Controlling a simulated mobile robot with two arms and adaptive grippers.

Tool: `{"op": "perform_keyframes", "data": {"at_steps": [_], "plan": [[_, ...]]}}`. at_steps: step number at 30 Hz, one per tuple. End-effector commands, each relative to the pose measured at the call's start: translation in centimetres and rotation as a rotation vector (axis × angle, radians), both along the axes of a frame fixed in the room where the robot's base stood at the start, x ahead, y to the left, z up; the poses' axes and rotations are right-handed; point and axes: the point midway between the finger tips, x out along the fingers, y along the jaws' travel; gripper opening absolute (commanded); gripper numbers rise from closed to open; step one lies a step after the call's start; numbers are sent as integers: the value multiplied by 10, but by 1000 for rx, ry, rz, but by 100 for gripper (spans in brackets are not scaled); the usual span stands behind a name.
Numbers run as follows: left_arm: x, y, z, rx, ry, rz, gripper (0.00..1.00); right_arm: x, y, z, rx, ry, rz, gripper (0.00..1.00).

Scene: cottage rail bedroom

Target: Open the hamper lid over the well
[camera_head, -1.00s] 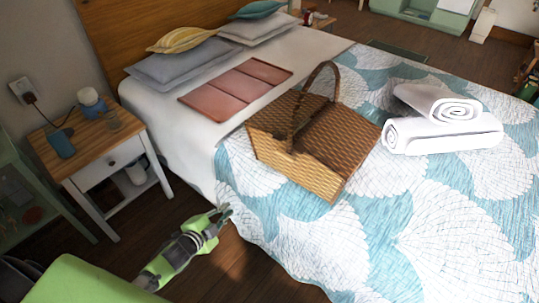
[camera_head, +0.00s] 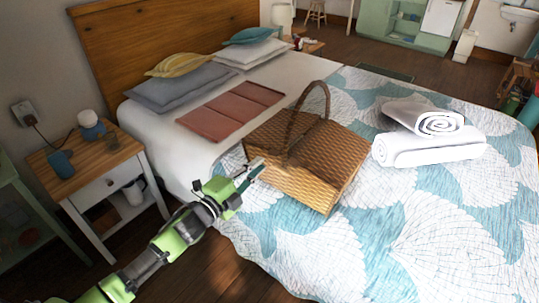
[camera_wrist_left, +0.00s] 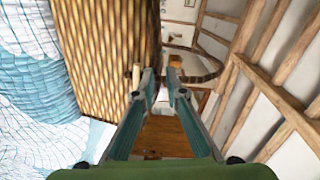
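The wicker hamper (camera_head: 325,165) stands on the bed, with an arched handle (camera_head: 312,95) over its middle. Its two woven lid halves look down, the left one (camera_head: 275,138) nearest my arm. My left gripper (camera_head: 252,172) is at the hamper's left front edge, close to the rim of that half. Whether it touches is unclear. In the left wrist view the gripper (camera_wrist_left: 161,76) has its fingers apart with nothing clearly between them. The woven hamper side (camera_wrist_left: 105,50) fills the upper left there. The inside of the hamper is hidden. My right gripper is not in view.
Rolled white towels (camera_head: 430,148) lie right of the hamper. A folded pink cloth (camera_head: 230,110) lies behind it, with pillows (camera_head: 180,88) at the headboard. A nightstand (camera_head: 85,160) stands left of the bed. The patterned quilt (camera_head: 400,240) in front is clear.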

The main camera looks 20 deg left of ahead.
Motion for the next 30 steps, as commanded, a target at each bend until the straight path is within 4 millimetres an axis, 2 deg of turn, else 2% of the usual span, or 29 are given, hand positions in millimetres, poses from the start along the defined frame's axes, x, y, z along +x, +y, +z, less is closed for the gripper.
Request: {"op": "perform_keyframes", "data": {"at_steps": [1, 6, 12, 23, 24, 25, 30], "plan": [[10, -4, 3, -1, -3, 1, 12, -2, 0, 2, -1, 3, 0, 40], [36, -13, 2, -2, -2, 0, 12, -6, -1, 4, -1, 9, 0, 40], [55, -20, 0, -2, 1, 1, 12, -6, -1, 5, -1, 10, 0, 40], [59, -22, 0, -1, 1, 0, 12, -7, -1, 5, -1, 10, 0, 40], [59, -22, 0, -1, 1, 0, 9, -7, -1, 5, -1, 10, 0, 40], [59, -22, 0, -1, 1, 0, 1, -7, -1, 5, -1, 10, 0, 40], [59, -21, 0, -1, 1, 1, 0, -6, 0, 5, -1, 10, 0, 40]]}}
